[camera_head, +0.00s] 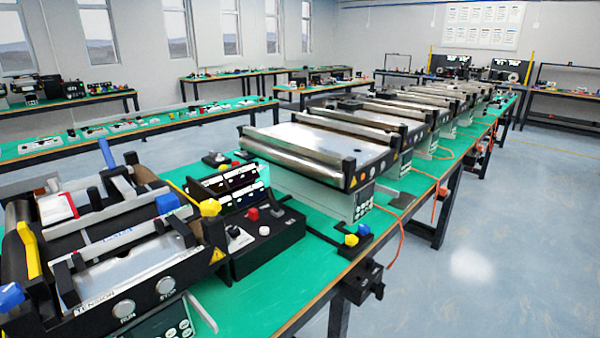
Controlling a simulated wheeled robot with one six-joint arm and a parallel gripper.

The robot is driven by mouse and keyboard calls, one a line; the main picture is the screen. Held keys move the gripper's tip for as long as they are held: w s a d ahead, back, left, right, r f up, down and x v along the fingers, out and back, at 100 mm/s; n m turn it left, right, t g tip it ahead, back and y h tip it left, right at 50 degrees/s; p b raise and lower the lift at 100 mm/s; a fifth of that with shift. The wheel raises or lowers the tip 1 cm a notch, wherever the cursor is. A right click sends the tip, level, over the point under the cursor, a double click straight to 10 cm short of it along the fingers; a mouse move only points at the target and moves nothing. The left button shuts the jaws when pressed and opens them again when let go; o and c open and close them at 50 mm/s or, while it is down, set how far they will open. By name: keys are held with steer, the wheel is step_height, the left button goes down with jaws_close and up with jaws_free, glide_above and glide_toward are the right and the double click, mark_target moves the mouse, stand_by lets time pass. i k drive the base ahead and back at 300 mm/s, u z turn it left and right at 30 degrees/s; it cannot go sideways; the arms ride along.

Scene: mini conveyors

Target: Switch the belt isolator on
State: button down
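A mini conveyor (150,258) with yellow and blue knobs and levers stands at the lower left, with buttons marked RUN and STOP on its front. Beside it on its right is a black control box (268,238). On the box are a red button (252,213), a grey-topped switch (236,232) and a small dark knob. A dark panel with lit displays (228,184) stands behind it. I cannot tell which of these controls is the belt isolator, or its position. My gripper is not in view.
A green-topped bench (295,272) carries a row of further conveyors (325,145) receding to the right. A small block with yellow and blue knobs (351,238) and a black clamp (362,283) are at its edge. Orange cables hang there. The floor (490,235) to the right is clear.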

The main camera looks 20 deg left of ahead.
mark_target(272, 198)
steer(key=u, duration=0.1)
steer(key=i, duration=0.65)
steer(key=u, duration=0.8)
steer(key=i, duration=0.5)
steer(key=u, duration=0.5)
